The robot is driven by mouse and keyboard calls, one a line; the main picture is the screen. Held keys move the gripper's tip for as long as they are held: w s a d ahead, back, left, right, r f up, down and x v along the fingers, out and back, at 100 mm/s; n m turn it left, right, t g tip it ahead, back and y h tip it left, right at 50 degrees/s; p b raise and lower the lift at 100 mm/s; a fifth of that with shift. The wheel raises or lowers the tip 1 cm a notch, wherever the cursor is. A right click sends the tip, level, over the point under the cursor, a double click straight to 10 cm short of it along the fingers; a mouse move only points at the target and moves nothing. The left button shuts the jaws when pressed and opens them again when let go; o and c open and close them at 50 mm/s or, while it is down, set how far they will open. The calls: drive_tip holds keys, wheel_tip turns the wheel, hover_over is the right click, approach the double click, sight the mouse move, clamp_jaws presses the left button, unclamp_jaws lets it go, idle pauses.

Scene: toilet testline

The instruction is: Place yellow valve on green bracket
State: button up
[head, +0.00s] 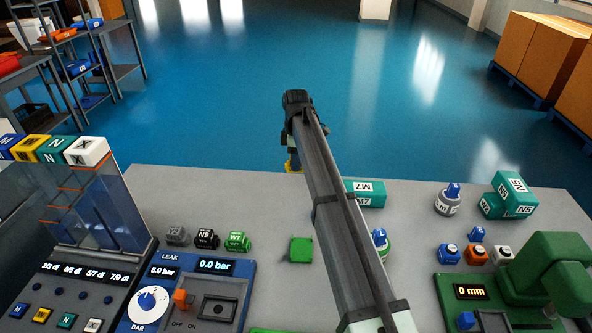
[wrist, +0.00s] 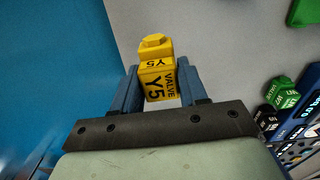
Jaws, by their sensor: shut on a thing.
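The yellow valve (wrist: 157,78), marked Y5, is between the two blue fingers of my gripper (wrist: 158,92) in the wrist view. My gripper is shut on it. The green bracket (head: 301,250) looks like a small square green block on the grey table, left of my arm and apart from the valve. A green corner (wrist: 306,12), probably the bracket, shows at top right in the wrist view.
Small valves N9 (head: 206,238) and W7 (head: 237,241) stand left of the bracket, behind the leak tester (head: 190,290). A teal M7 block (head: 365,193) lies near the far edge. A green gauge machine (head: 545,270) stands at right. The table between W7 and the bracket is clear.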

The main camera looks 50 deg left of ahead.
drive_tip(key=shift+a+r, duration=0.1)
drive_tip(key=shift+r, duration=0.45)
drive_tip(key=shift+s+a+r, duration=0.1)
drive_tip(key=shift+s+r, duration=0.75)
drive_tip(key=shift+r, duration=0.15)
drive_tip(key=s+d+r, duration=0.2)
drive_tip(key=s+d, duration=0.3)
drive_tip(key=d, duration=0.1)
drive_tip(key=n, duration=0.8)
hover_over(302, 249)
drive_tip(key=f, duration=0.2)
drive_tip(key=shift+f, duration=4.85)
drive_tip(key=shift+f, duration=0.1)
drive_tip(key=o, duration=1.1)
drive_tip(key=shift+o, duration=0.2)
